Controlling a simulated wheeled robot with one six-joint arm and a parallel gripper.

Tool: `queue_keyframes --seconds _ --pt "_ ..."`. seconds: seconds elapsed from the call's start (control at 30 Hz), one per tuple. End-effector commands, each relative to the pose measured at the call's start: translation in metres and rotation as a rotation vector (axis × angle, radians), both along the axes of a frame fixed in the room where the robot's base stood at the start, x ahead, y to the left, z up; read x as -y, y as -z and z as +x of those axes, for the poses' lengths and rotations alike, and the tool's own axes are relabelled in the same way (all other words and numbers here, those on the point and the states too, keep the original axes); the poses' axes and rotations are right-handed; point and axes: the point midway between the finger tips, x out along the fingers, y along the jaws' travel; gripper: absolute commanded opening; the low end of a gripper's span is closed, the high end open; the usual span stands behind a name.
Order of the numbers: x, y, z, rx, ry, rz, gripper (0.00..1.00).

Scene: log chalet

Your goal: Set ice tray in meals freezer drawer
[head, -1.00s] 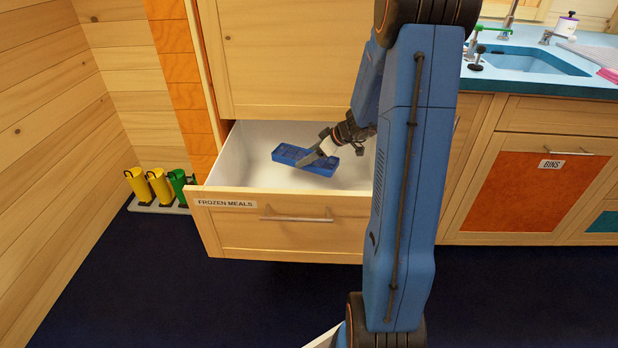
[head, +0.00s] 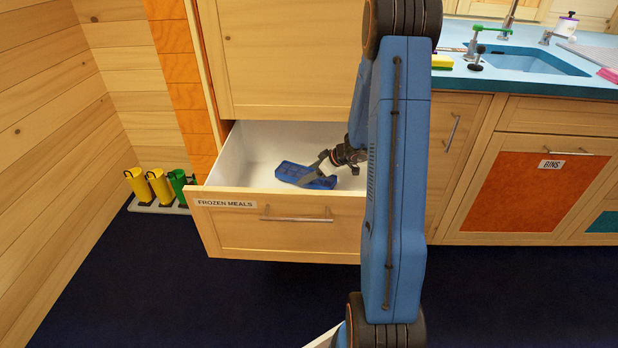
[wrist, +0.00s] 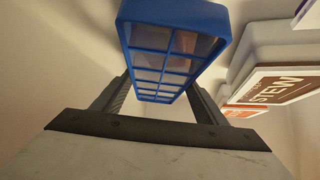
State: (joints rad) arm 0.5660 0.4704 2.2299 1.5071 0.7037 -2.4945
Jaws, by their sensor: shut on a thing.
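The blue ice tray (head: 296,172) is inside the open drawer labelled FROZEN MEALS (head: 278,232). My gripper (head: 318,172) is shut on the tray, with a finger on each side of it. In the wrist view the tray (wrist: 172,45) fills the upper middle, its grid of compartments showing between the fingers (wrist: 160,98). The tray looks tilted in the head view. I cannot tell whether it touches the drawer floor.
In the wrist view a box marked STEW (wrist: 280,90) and other packages lie right of the tray. The drawer's left part looks clear. A closed cabinet front (head: 290,60) stands above the drawer. Yellow and green boots (head: 160,186) stand left. A sink counter (head: 530,60) is at right.

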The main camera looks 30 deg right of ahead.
Motion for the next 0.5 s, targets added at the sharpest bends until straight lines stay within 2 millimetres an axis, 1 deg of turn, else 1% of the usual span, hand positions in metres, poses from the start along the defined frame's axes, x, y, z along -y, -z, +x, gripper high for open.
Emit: queue_keyframes --seconds 0.03,0.17,0.5 --pt "0.0 0.006 0.0 -0.002 0.001 0.002 0.26" --pt "0.0 0.015 0.0 0.0 0.001 0.001 0.26" --pt "0.0 0.017 0.0 0.0 0.001 -0.001 0.26"
